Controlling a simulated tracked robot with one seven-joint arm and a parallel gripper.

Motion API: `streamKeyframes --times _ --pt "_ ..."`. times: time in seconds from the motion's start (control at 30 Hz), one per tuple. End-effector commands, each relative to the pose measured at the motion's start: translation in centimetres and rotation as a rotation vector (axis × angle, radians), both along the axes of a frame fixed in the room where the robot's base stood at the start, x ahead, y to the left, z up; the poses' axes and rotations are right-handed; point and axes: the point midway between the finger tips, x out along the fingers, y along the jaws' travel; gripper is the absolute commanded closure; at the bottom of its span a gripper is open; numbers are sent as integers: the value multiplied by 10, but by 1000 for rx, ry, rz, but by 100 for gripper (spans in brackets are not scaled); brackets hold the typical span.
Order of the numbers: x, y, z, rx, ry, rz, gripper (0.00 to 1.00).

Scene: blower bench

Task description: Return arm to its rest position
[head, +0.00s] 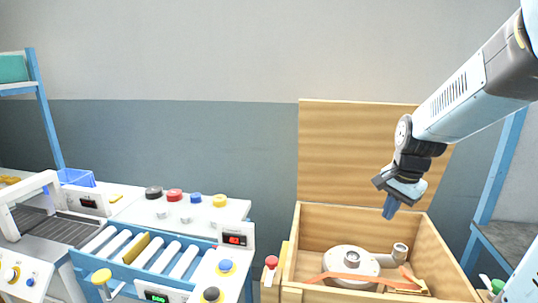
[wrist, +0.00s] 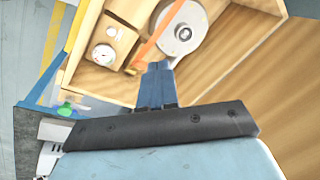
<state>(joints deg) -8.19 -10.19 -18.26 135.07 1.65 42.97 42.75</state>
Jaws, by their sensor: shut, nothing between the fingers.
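My gripper (head: 390,208) is at the right in the head view, above the open wooden crate (head: 292,270) and pointing down. Its blue fingers are together with nothing between them. The fingers (wrist: 157,68) also show in the wrist view, in front of the crate's near edge. A round grey-white blower (head: 350,262) lies inside the crate, apart from the fingers. An orange strap (head: 345,277) lies across it.
The crate's wooden lid (head: 350,150) stands upright behind it. A roller conveyor (head: 160,255) with control boxes is at the left. A white bench with several coloured knobs (head: 174,195) stands behind it. A blue-framed shelf (head: 497,190) is at the right.

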Motion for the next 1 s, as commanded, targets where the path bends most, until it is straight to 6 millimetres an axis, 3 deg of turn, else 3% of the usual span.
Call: streamKeyframes --times 0.2,0.5,0.8,1.0 --pt "-32 18 35 -39 -82 219 100" --pt "-81 40 72 -144 -182 513 100" --pt "-129 59 95 -290 -256 774 100" --pt "-146 65 100 -352 -274 864 100"
